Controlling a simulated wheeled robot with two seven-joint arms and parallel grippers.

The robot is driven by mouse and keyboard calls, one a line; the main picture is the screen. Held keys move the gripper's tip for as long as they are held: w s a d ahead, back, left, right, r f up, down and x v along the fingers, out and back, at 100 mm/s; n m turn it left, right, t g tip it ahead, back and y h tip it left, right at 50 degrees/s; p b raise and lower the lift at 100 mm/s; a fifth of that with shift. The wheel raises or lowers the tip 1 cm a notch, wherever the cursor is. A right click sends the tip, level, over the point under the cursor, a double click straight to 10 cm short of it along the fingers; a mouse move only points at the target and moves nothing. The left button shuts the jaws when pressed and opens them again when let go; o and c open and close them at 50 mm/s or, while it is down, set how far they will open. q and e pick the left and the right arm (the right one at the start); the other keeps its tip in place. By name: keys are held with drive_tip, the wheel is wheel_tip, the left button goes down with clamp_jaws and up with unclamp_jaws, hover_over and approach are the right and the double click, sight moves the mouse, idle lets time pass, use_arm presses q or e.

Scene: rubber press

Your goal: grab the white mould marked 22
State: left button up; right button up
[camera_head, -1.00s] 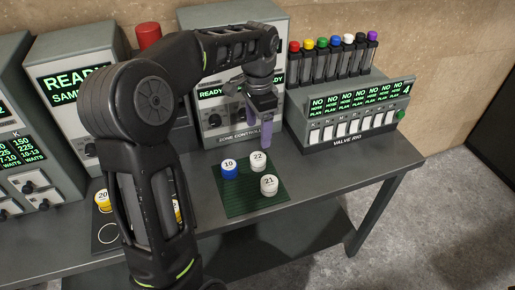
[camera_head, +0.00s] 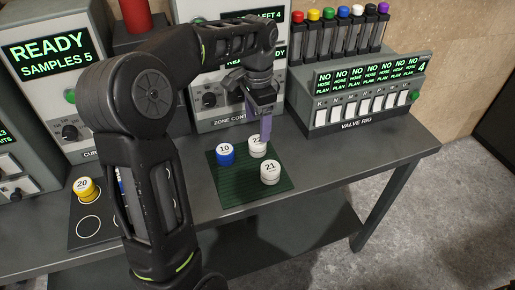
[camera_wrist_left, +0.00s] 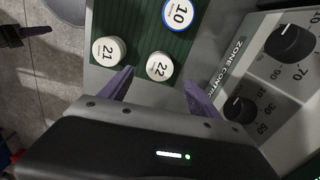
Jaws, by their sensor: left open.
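The white mould marked 22 (camera_head: 256,149) stands on the green mat (camera_head: 232,190), partly hidden behind a finger of my left gripper (camera_head: 264,122). In the left wrist view the same mould 22 (camera_wrist_left: 160,66) lies between the two purple fingers of the open left gripper (camera_wrist_left: 158,88), slightly beyond their tips. The gripper is empty. The white mould marked 21 (camera_head: 270,172) stands nearer the front of the mat, and shows left of the left finger in the wrist view (camera_wrist_left: 108,50).
The blue-marked mould 10 (camera_head: 225,154) stands on the mat's left. The zone control box (camera_head: 212,100) rises right behind the mat. The valve rig (camera_head: 365,100) is to the right. Yellow mould 20 (camera_head: 86,189) sits on a black tray at left. The table's right part is clear.

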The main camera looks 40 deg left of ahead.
sight(258, 140)
use_arm(q)
drive_tip(key=shift+f, duration=0.1)
drive_tip(key=shift+f, duration=1.2)
drive_tip(key=shift+f, duration=0.1)
wheel_tip(258, 140, down, 5)
drive_tip(key=shift+f+p, duration=0.1)
drive_tip(key=shift+p, duration=0.65)
drive_tip(key=shift+c, duration=0.3)
clamp_jaws()
